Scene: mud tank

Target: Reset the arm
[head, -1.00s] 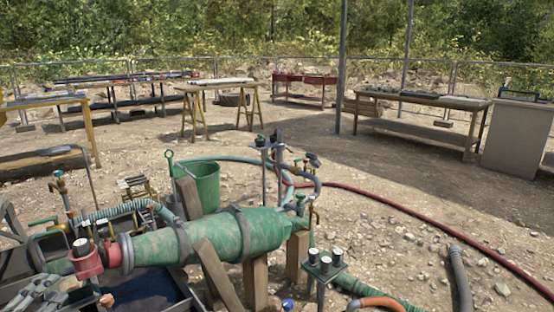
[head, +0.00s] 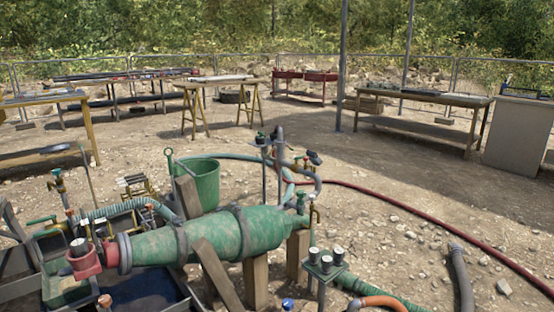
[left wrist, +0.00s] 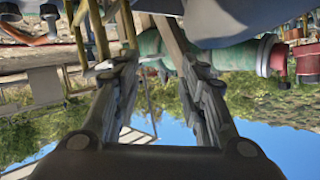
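My left gripper (left wrist: 155,58) shows in the left wrist view, with its two dark fingers apart and nothing visible between them. That view is upside down, with sky at the bottom. Beyond the fingers is the green mottled cylinder (left wrist: 232,56) with its red end fitting (left wrist: 304,62). In the head view the same green cylinder (head: 215,235) lies on wooden supports at the centre, with the red fitting (head: 82,262) at its left end. Neither gripper shows in the head view, and my right gripper is in no frame.
A green bucket (head: 205,183) stands behind the cylinder. Dark trays (head: 140,290) lie at the lower left. A small stand with knobs (head: 325,265) and hoses (head: 460,275) are at the right. Work tables (head: 420,102) stand farther back. Open gravel lies between.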

